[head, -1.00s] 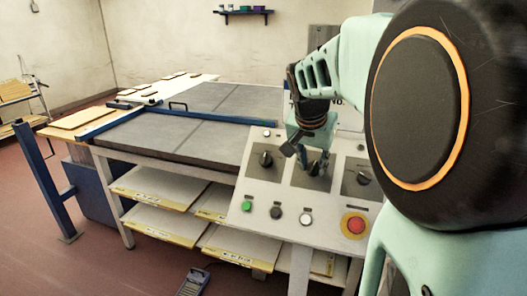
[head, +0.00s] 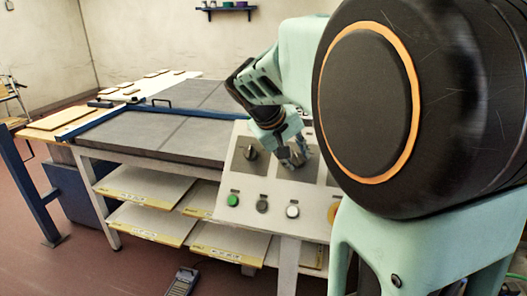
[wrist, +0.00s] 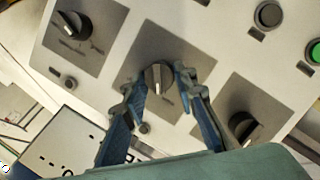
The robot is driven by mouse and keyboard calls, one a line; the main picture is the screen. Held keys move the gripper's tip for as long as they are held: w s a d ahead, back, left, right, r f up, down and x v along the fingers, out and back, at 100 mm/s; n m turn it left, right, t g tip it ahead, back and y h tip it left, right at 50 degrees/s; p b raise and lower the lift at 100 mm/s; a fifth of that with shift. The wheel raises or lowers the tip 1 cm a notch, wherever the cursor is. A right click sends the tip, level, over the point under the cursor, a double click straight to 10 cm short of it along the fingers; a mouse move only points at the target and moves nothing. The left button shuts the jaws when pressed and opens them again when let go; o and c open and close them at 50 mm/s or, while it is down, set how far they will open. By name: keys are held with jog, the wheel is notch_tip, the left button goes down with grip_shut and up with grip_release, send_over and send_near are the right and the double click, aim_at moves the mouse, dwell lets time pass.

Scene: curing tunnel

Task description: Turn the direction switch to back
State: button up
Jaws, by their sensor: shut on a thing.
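A pale control panel (head: 222,208) carries three dark rotary switches on grey plates. My gripper (head: 294,160) is over the middle switch and mostly hides it in the head view. In the wrist view the middle switch (wrist: 158,78) has a black knob with a lighter grip bar, roughly upright in the picture. The two fingers of my gripper (wrist: 160,80) stand on either side of this knob, shut on it. The other switches show there at upper left (wrist: 73,24) and lower right (wrist: 243,126). The plate lettering is too small to read, so I cannot tell the setting.
Green (head: 233,200), black (head: 262,206) and white (head: 292,211) buttons line the panel's front. A red and yellow button is mostly hidden behind my arm. A grey-topped table (head: 150,135) with shelves stands left. A pedal-like device (head: 182,282) lies on the floor.

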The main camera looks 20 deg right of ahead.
jog(key=shift+a+n+h, duration=0.1)
jog(key=shift+n+h, duration=0.2)
jog(key=shift+n, duration=0.7)
jog(key=o, duration=1.2)
jog(key=shift+c, duration=0.2)
jog(key=v, duration=0.7)
jog(key=shift+r, duration=0.15)
jog(key=shift+s+a, duration=0.1)
jog(key=shift+a, duration=0.05)
